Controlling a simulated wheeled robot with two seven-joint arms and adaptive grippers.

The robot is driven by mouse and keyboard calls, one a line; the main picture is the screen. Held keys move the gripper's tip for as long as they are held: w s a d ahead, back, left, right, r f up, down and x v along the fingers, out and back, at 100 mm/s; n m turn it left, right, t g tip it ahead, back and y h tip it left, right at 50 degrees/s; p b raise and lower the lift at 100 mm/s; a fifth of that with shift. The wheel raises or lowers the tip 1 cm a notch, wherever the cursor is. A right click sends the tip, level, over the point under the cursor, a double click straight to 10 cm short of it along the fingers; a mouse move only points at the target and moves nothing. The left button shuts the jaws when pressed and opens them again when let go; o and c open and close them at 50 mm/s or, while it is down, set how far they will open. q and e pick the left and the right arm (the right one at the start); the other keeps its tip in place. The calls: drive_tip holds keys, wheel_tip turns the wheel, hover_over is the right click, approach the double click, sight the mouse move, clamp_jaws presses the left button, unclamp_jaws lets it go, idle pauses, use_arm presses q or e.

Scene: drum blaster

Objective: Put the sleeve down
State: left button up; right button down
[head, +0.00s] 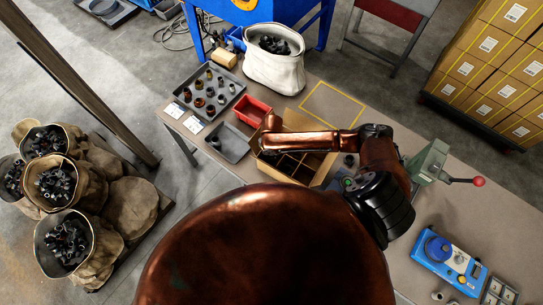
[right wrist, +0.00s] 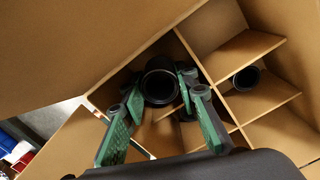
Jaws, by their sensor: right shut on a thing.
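A black sleeve (right wrist: 160,82) sits between the green-padded fingers of my right gripper (right wrist: 158,92) in the right wrist view. The fingers are shut on it, over the cardboard box's divider compartments. I cannot tell whether the sleeve touches the compartment floor. The open cardboard box (head: 322,178) stands on the bench under my right forearm, which covers part of it in the head view. Another dark sleeve (right wrist: 246,78) lies in a compartment to the right in the wrist view. My right gripper's fingers are hard to make out in the head view. My left gripper is not in view.
A grey tray (head: 228,156) with one dark part and a red bin (head: 243,110) stand left of the box. A tray of several sleeves (head: 193,78) and a white sack (head: 274,74) are farther back. A green press (head: 429,162) stands on the right.

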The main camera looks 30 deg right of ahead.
drive_tip(key=shift+f, duration=0.35)
drive_tip(key=c, duration=1.8)
unclamp_jaws()
wheel_tip(320, 180, up, 13)
drive_tip(key=shift+r, duration=0.15)
